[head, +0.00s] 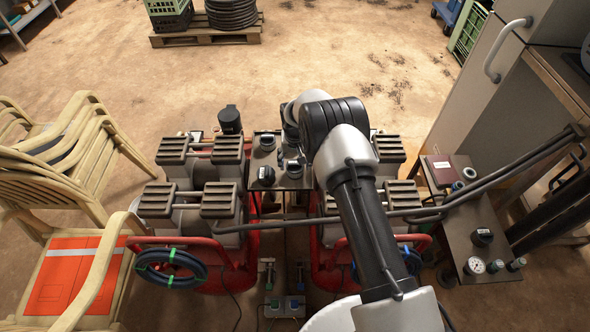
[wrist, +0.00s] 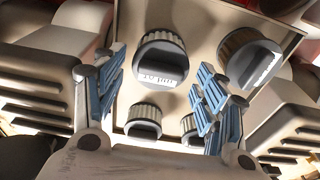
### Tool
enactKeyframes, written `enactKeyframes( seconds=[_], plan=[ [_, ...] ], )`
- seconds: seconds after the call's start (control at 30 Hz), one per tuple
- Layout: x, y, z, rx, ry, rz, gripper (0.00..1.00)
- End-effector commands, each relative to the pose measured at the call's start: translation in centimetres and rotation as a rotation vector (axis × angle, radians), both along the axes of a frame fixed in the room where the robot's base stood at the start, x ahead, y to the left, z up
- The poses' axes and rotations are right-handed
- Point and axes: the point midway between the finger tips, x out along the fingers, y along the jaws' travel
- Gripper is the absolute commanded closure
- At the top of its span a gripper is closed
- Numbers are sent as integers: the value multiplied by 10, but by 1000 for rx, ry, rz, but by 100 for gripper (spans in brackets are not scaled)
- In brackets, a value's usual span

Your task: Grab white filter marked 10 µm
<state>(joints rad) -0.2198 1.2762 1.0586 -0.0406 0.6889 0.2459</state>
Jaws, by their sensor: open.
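In the wrist view my gripper (wrist: 160,68) is open and empty. Its two blue-padded fingers are spread to the left and right. A round filter (wrist: 160,58) with ribbed sides and a grey cap shows between the fingers. Two smaller ones, a left one (wrist: 144,121) and a right one (wrist: 190,126), show nearer the palm. In the head view my arm hides the gripper.
The filters stand on a narrow plate (head: 279,182) between grey ribbed blocks (head: 228,150). A right side shelf (head: 478,250) holds another dark-capped part (head: 482,237) and a gauge (head: 474,265). Stacked chairs (head: 75,160) stand left.

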Motion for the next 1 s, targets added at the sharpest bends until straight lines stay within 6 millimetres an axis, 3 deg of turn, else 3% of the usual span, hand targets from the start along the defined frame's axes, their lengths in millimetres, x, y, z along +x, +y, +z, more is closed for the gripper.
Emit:
enactKeyframes(
  seconds=[0.77,1.0],
  plan=[
    [0,0,0,0,1,0,82],
    [-1,0,0,0,1,0,83]
  ],
)
